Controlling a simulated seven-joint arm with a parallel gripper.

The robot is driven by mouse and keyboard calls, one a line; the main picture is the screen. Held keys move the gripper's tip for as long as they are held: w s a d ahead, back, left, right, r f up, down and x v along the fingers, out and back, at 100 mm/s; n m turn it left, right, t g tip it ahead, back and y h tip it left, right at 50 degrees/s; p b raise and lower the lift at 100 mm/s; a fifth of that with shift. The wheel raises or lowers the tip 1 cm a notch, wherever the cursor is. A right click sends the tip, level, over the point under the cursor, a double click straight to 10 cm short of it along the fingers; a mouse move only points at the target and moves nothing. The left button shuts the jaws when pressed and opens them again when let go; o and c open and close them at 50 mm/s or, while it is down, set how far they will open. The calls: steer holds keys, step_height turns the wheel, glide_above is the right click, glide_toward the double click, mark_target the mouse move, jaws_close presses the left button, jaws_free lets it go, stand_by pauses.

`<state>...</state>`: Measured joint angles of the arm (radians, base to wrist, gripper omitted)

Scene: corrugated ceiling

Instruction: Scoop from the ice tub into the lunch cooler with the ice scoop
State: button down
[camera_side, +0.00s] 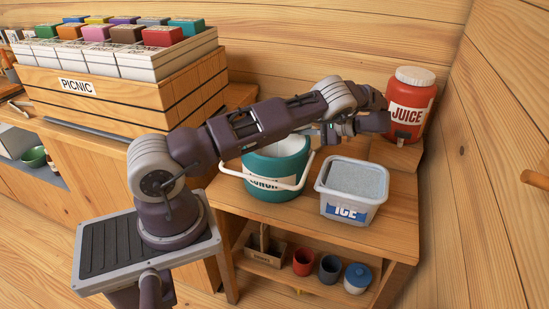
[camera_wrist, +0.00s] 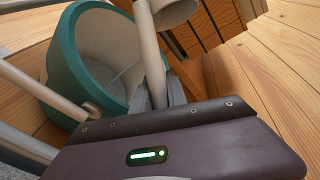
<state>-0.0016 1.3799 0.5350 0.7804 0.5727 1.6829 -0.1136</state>
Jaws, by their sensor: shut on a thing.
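The teal lunch cooler (camera_side: 262,180) stands on the wooden stand, open at the top, its white bail handle swung down at the front. The ice tub (camera_side: 348,203), pale grey and full to near its rim, stands right of it. My gripper (camera_side: 328,132) is above the cooler's back right side, partly hidden by my arm.
A red juice dispenser (camera_side: 411,105) stands on a block at the back right, close to my wrist. A picnic crate (camera_side: 120,95) with several boxes is at the left.

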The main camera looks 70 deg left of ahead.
steer(key=shift+s+d+r+m+g+y, duration=0.1)
steer(key=shift+s+r+m+g+y, duration=0.15)
steer(key=shift+m+g, duration=0.3)
steer(key=shift+s+d+r+m+g+y, duration=0.15)
steer(key=shift+s+r+m+g, duration=0.15)
steer(key=shift+m, duration=0.45)
stand_by(1.8)
steer(key=s+r+n+t+b, duration=0.1)
steer(key=s+r+n+t, duration=0.1)
steer(key=r+n+t, duration=0.1)
steer(key=s+d+r+n+t+b, duration=0.1)
steer(key=s+r+n+t+b, duration=0.1)
steer(key=s+r+n+t, duration=0.1)
steer(key=s+d+r+n+t+b, duration=0.1)
steer(key=s+r+n+t+b, duration=0.1)
steer(key=n+t, duration=0.3)
steer(key=shift+s+d+r+n, duration=0.15)
steer(key=shift+s+r+n, duration=0.15)
steer(key=shift+s+r, duration=0.3)
steer(key=s+d+n+t+y+b, duration=0.1)
steer(key=s+n+t+b, duration=0.1)
steer(key=s, duration=0.4)
steer(key=shift+d+r+n+y, duration=0.2)
steer(key=shift+r+n+y, duration=0.1)
steer(key=shift+r, duration=0.15)
steer(key=shift+a+b, duration=0.15)
steer(key=shift+b, duration=0.15)
